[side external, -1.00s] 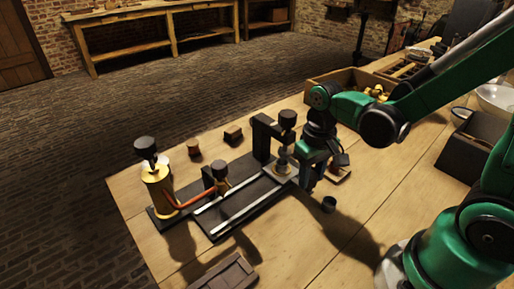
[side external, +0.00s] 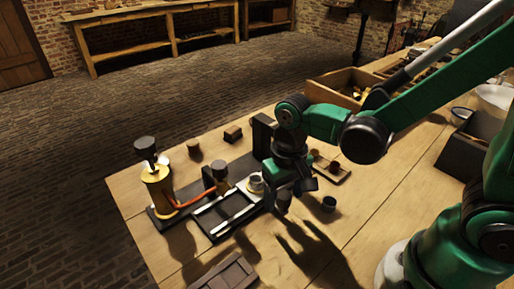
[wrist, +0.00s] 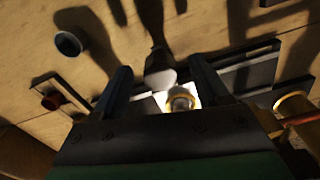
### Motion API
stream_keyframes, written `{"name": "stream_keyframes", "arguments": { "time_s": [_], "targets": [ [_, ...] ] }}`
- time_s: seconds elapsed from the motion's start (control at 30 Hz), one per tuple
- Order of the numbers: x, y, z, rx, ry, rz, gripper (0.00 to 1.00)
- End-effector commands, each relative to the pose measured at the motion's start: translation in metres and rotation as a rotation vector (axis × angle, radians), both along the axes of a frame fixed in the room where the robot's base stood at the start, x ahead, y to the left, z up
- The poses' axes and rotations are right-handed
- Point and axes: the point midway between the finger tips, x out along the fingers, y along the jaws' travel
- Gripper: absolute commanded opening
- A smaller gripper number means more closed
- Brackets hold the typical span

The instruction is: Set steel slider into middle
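My gripper (side external: 284,196) hangs above the right end of the black base (side external: 215,229). In the wrist view its two blue-grey fingers (wrist: 160,82) stand apart, with a grey round-ended piece (wrist: 160,80) in view between them and clear of both. A small steel cup-like piece with a brass ring (side external: 256,184) sits on the base, just left of the gripper; it also shows in the wrist view (wrist: 180,100) on a bright plate. Two pale rails (side external: 233,216) run along the base. I cannot tell which steel part is the slider.
A brass cylinder with a black knob (side external: 158,188) stands at the base's left end, joined by an orange tube. A dark upright (side external: 262,137) rises behind the gripper. A dark slatted block (side external: 230,274) is in front.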

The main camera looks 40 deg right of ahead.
Motion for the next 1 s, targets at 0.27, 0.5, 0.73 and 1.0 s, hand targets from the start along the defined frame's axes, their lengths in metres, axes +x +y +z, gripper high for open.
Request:
{"name": "stream_keyframes", "arguments": {
  "time_s": [0.27,0.5,0.73,1.0],
  "targets": [
    [0.000,0.000,0.004,0.000,0.002,0.001,0.68],
    [-0.001,0.000,0.030,0.000,0.002,0.000,0.68],
    [0.000,0.000,0.051,0.000,0.001,0.000,0.68],
    [0.000,0.000,0.056,0.000,0.001,0.000,0.68]
  ]
}}
